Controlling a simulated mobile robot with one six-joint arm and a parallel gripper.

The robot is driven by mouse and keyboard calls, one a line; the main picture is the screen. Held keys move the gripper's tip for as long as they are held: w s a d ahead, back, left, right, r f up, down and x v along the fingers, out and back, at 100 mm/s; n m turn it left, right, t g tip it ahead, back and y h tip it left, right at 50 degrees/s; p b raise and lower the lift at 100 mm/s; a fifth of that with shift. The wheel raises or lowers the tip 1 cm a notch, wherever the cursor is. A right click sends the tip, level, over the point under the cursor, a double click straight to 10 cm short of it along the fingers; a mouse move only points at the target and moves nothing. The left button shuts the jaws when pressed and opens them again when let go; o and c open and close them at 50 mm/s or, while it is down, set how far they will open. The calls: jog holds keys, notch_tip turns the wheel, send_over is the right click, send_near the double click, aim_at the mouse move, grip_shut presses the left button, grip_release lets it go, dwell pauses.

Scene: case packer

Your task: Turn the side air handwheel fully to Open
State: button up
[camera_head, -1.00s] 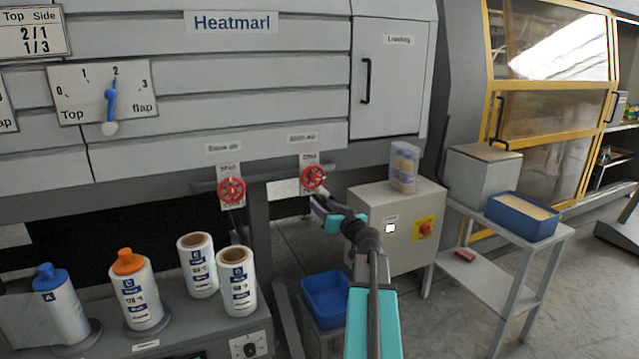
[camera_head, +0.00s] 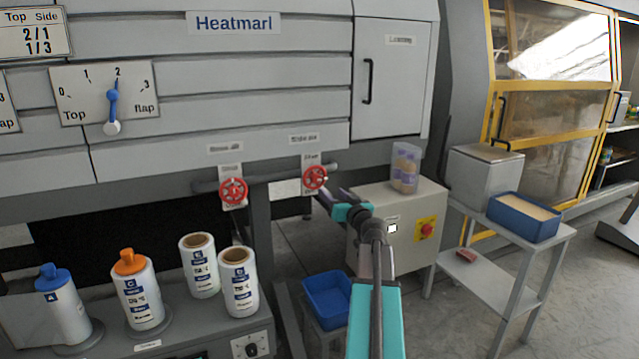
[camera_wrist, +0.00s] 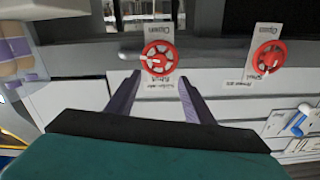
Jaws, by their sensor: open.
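The side air handwheel (camera_head: 314,177) is the right one of two red wheels on the machine front.
A second red handwheel (camera_head: 233,191) sits to the left on the same pipe. A blue bin (camera_head: 327,300) is below. Several bottles and rolls stand at lower left.

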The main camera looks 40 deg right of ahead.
aim_at(317, 180)
jog(key=shift+p+x, duration=1.45)
jog(key=shift+x, duration=4.45)
jog(key=shift+a, duration=0.1)
